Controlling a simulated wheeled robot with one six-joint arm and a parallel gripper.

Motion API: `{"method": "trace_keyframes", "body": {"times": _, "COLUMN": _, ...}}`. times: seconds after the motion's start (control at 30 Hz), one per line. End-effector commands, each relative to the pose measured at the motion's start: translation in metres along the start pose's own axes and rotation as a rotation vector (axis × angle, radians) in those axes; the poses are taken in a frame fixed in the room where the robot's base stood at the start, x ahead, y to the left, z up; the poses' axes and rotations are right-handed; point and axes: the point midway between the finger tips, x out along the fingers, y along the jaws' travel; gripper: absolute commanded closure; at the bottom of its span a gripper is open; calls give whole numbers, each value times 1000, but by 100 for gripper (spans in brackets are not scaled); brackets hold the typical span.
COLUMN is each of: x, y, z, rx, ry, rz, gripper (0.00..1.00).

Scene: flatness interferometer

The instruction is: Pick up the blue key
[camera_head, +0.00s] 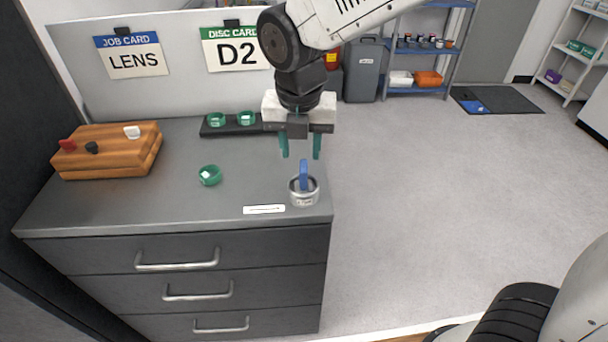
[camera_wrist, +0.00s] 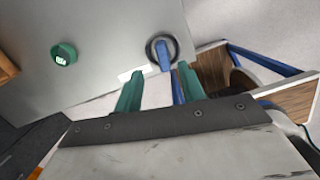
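The blue key (camera_head: 303,175) stands upright in a round silver metal cup (camera_head: 304,198) near the right front corner of the grey counter. In the wrist view the blue key (camera_wrist: 163,56) and the ring of the cup (camera_wrist: 152,42) show just beyond the fingertips. My gripper (camera_head: 300,156) has green fingers pointing down, spread apart with nothing between them, a little above the key. In the wrist view my gripper (camera_wrist: 160,82) is also open, and the key is apart from both fingers.
A black holder (camera_head: 231,129) carries more green rings at the back. A wooden block (camera_head: 107,158) with red, black and white keys stands left. A white label (camera_head: 264,209) lies beside the cup.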

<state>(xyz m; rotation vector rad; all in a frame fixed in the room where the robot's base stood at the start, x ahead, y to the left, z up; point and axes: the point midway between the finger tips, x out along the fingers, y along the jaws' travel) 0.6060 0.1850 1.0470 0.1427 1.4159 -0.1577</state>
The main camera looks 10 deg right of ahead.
Motion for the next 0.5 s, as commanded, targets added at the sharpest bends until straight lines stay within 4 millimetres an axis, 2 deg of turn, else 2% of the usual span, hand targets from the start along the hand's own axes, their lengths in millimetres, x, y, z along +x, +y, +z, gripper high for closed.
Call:
{"method": "trace_keyframes", "body": {"times": 0.17, "x": 18, "y": 4, "z": 0, "rx": -43, "ry": 1, "rz": -1, "gripper": 60}}
{"method": "trace_keyframes", "body": {"times": 0.5, "x": 64, "y": -5, "z": 1, "rx": -38, "ry": 3, "rz": -3, "gripper": 60}}
